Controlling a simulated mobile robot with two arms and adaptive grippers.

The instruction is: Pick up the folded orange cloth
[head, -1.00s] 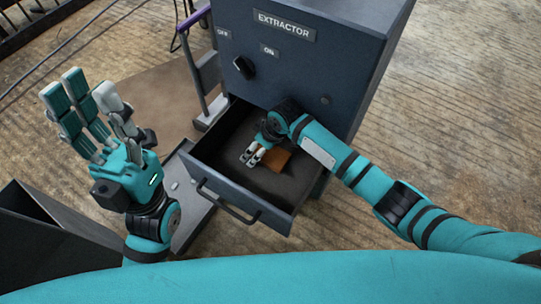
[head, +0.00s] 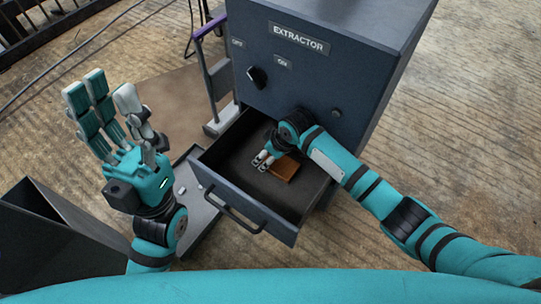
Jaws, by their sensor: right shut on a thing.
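The folded orange cloth (head: 285,169) lies in the open drawer (head: 223,172) of the dark blue extractor cabinet. My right gripper (head: 264,161) reaches down into the drawer and is shut on the cloth at its left side. The hand hides part of the cloth, and I cannot tell whether the cloth is clear of the drawer floor. My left gripper (head: 108,115) is open and empty, fingers spread upward, to the left of the drawer.
The extractor cabinet (head: 350,55) stands behind the drawer, with a black knob (head: 257,77) on its front. The drawer's front handle (head: 234,212) sticks out toward me. A dark open bin (head: 45,235) stands at the lower left. Wooden floor is clear at the right.

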